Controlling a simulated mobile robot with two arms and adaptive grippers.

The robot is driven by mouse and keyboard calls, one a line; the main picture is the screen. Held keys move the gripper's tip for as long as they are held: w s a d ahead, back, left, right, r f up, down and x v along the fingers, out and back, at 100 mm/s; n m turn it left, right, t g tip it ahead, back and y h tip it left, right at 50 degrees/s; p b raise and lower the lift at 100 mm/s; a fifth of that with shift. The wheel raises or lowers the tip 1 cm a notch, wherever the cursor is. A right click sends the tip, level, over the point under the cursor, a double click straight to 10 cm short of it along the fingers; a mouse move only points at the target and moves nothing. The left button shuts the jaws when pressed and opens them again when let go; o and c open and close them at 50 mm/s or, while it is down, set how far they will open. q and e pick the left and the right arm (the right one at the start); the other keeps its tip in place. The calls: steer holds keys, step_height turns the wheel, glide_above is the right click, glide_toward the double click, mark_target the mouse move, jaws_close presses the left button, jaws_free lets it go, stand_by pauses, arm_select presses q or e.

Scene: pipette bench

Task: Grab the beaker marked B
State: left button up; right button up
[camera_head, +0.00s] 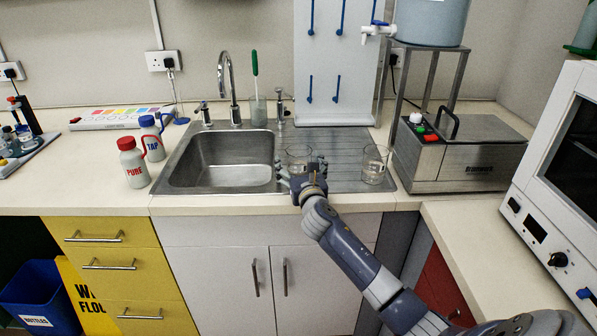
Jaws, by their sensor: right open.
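Two clear glass beakers stand on the metal drainboard right of the sink. The left beaker (298,155) is directly beyond my right gripper (298,172), which partly hides its lower part. The right beaker (375,164) stands apart, near the drainboard's right end. I cannot read a letter on either beaker. My right gripper is open at the front of the left beaker, with its fingers spread; I cannot tell whether they touch the glass. My left gripper is not in view.
The steel sink (222,160) and its tap (228,88) lie left of the beakers. A metal bath unit (465,165) stands close right of the right beaker. A pegged drying board (333,60) rises behind. Bottles marked PURE (133,163) and TAP (151,140) stand left of the sink.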

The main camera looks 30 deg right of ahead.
steer(key=shift+w+d, duration=0.1)
steer(key=shift+w, duration=0.1)
steer(key=c, duration=1.2)
steer(key=shift+o, duration=0.2)
steer(key=shift+r, duration=0.1)
steer(key=shift+r, duration=0.15)
